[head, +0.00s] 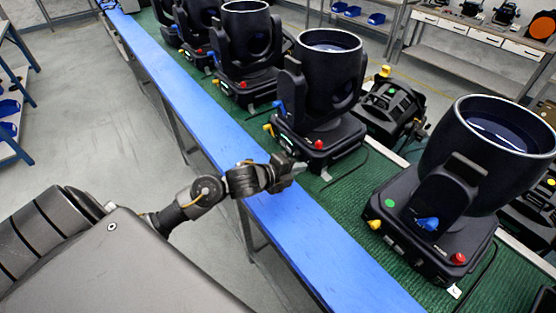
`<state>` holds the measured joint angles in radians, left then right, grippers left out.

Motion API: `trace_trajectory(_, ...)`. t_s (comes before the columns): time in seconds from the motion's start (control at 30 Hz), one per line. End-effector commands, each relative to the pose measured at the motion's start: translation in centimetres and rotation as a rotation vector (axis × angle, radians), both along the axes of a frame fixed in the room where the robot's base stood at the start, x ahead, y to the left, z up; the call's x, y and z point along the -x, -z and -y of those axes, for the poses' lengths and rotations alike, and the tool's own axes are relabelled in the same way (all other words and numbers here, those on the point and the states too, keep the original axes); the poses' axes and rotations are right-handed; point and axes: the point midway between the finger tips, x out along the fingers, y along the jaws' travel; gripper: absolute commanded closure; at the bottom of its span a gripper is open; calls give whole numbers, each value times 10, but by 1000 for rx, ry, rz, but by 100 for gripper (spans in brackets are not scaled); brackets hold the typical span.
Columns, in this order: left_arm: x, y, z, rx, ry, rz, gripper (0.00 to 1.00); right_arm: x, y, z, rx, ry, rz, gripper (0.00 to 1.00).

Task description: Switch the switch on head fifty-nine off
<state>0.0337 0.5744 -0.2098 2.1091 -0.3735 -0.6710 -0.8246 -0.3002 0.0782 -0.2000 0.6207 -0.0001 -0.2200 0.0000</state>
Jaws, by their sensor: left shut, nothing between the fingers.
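Several black moving-head lamps stand in a row on a green mat (345,188) along a bench. No head number is readable, so I cannot tell which is head fifty-nine. The middle head (325,82) has a red part (319,144), a blue part (281,108) and a yellow part (268,128) on its base. The nearest head (480,150) has similar red (458,258), blue (428,223) and yellow (375,225) parts. My left gripper (302,168) is shut and empty, close to the middle head's base; contact cannot be told. My right gripper is out of view.
The bench has a blue front edge (340,265). White tags (454,291) lie by the bases. Shelves with blue bins (8,107) stand at left; the grey floor (90,110) between is clear.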

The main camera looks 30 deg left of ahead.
Motion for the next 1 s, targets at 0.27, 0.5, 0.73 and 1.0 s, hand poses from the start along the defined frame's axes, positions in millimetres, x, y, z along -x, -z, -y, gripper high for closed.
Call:
trace_trajectory(0.27, 41, -15, -10, -5, 22, 3, 100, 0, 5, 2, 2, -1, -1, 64)
trace_trajectory(0.5, 81, -35, -27, -4, 16, 2, 100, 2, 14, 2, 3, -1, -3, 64)
trace_trajectory(0.73, 97, -45, -33, -1, 13, 1, 100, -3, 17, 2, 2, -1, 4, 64)
trace_trajectory(1.0, 99, -47, -33, 1, 15, 2, 100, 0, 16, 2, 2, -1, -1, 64)
